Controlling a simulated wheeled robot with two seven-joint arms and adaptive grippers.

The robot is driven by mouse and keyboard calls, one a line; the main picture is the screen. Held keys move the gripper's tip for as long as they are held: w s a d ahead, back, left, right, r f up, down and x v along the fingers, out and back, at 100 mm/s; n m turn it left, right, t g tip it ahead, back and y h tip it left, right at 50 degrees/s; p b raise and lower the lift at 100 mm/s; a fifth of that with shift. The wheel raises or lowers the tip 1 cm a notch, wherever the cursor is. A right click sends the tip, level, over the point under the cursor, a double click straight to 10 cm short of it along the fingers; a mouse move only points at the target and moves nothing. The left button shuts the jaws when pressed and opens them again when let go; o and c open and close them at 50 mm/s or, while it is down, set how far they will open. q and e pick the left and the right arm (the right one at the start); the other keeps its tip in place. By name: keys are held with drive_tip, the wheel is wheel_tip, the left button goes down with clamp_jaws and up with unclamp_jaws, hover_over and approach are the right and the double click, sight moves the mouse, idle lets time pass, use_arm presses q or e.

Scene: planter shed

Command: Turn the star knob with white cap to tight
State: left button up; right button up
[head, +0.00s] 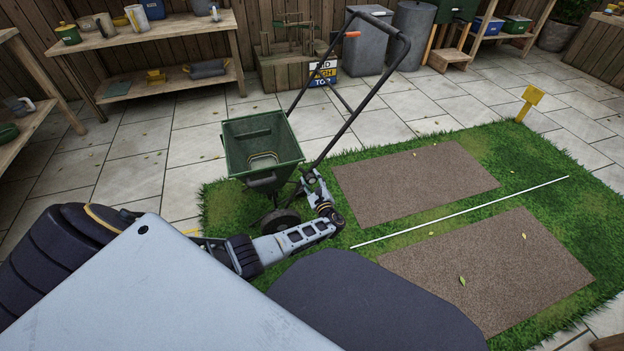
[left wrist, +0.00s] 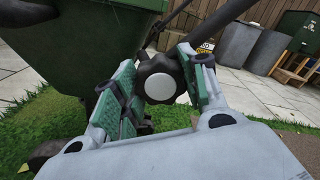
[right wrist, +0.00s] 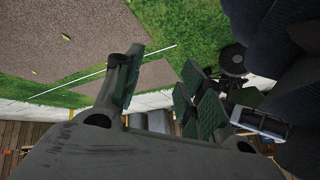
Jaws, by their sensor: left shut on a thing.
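The star knob (left wrist: 166,80) is black with a round white cap facing the left wrist camera. It sits on the frame of the green spreader (head: 248,158), beside the hopper, whose green wall (left wrist: 85,55) fills the upper left of the left wrist view. My left gripper (left wrist: 161,90) is shut on the knob, with a green-padded finger on each side of it. In the head view my left gripper (head: 310,184) reaches low beside the spreader; I cannot make out the knob there. My right gripper (right wrist: 162,85) is open, its fingers apart with nothing between them.
The spreader's handle (head: 352,110) rises behind the hopper. Its wheel (head: 281,222) stands on the grass. Two brown soil beds (head: 415,184) with a white line (head: 460,212) between them lie to the right. Shelves (head: 165,85) stand at the back left. The paving between is clear.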

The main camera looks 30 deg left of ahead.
use_arm(q)
drive_tip(key=shift+m+p, duration=0.3)
drive_tip(key=shift+m, duration=0.7)
drive_tip(key=m+p, duration=0.1)
drive_tip(key=m, duration=0.2)
drive_tip(key=shift+m, duration=0.3)
drive_tip(key=shift+m+p, duration=0.4)
drive_tip(key=shift+m, duration=0.8)
drive_tip(key=shift+f, duration=0.1)
use_arm(e)
drive_tip(key=shift+n+g+h, duration=0.3)
drive_tip(key=shift+g+h, duration=0.1)
drive_tip(key=shift+g, duration=0.1)
drive_tip(key=r, duration=0.4)
drive_tip(key=shift+s+d+r, duration=0.1)
drive_tip(key=shift+d+r, duration=0.3)
use_arm(q)
drive_tip(key=shift+s+m, duration=0.1)
drive_tip(key=shift+m, duration=0.2)
drive_tip(key=o, duration=1)
use_arm(e)
drive_tip(key=shift+r, duration=0.15)
use_arm(q)
drive_tip(key=shift+d, duration=0.1)
